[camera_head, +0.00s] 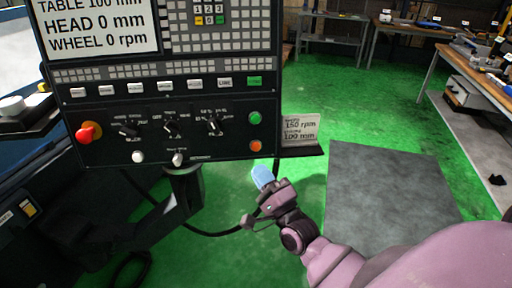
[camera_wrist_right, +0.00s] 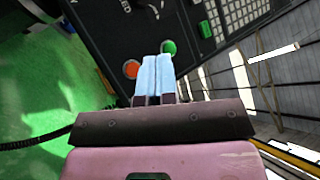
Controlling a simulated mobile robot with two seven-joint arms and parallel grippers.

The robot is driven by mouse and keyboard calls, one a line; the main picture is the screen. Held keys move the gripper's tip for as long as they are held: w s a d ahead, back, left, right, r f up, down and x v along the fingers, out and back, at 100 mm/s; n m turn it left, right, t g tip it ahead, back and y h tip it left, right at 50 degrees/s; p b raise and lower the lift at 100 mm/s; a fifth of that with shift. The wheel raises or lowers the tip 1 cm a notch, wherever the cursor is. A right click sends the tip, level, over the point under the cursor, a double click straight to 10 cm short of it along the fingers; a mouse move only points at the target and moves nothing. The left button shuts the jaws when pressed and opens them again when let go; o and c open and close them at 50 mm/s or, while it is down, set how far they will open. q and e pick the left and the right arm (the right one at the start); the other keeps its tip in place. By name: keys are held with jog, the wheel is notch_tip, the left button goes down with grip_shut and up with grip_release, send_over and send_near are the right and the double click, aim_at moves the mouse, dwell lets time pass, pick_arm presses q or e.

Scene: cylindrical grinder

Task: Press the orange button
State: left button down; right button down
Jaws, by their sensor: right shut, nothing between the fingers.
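The orange button (camera_head: 255,145) is round and sits at the lower right corner of the black control panel (camera_head: 232,146), just below a green button (camera_head: 254,118). My right gripper (camera_head: 262,176) has light blue fingers, held together with nothing between them. In the head view it is below the orange button and apart from it. In the right wrist view the shut fingertips (camera_wrist_right: 157,60) point toward the panel, with the orange button (camera_wrist_right: 131,69) just left of them and the green button (camera_wrist_right: 169,47) just beyond them. My left gripper is not in view.
A card on a small ledge (camera_head: 300,130) sits right of the panel's lower corner. A red knob (camera_head: 88,132) is at the panel's left. A black cable hangs below the panel. A grey mat (camera_head: 385,190) lies on the green floor; workbenches stand behind.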

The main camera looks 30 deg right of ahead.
aim_at(256, 146)
jog(key=shift+w, duration=0.1)
jog(key=w+d+b, duration=0.1)
jog(key=w, duration=0.1)
jog(key=w+d+f+b, duration=0.1)
jog(key=w, duration=0.2)
jog(key=w+d+b, duration=0.1)
jog(key=w+d, duration=0.1)
jog(key=shift+w+f+b, duration=0.3)
jog(key=shift+b, duration=0.05)
dwell(0.8)
dwell(0.7)
dwell(0.7)
jog(key=shift+w, duration=0.15)
